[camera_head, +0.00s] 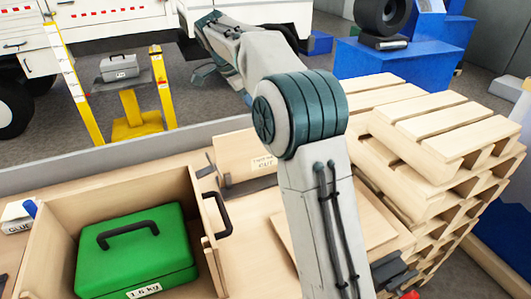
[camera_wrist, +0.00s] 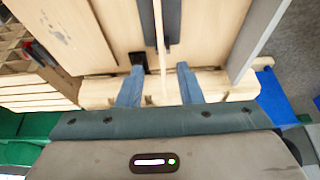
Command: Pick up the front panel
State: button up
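No part is clearly marked as the front panel. A light wooden board with a small, unreadable label (camera_head: 240,147) is behind the crate in the head view; whether it is the front panel I cannot tell. The open wooden crate (camera_head: 62,215) has a black handle (camera_head: 219,214) at its right wall. In the wrist view my gripper (camera_wrist: 158,85) has its two blue-grey fingers wide apart. A thin wooden strip (camera_wrist: 160,42) shows between them, touching neither finger. How far it lies from the fingertips is unclear.
A green case (camera_head: 140,262) labelled 1.6 kg sits inside the crate. Stacked wooden pallets (camera_head: 440,130) stand on the right. A grey toolbox (camera_head: 119,67) rests on a stand between yellow posts. A blue block (camera_head: 390,66) is behind. A flat board (camera_head: 360,225) lies beside my arm.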

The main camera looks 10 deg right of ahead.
jog(key=x, duration=0.8)
jog(key=shift+w+d+f, duration=0.1)
jog(key=shift+f, duration=0.1)
jog(key=x, duration=0.5)
jog(key=shift+f, duration=0.1)
jog(key=shift+c, duration=0.3)
grip_shut()
dwell(0.6)
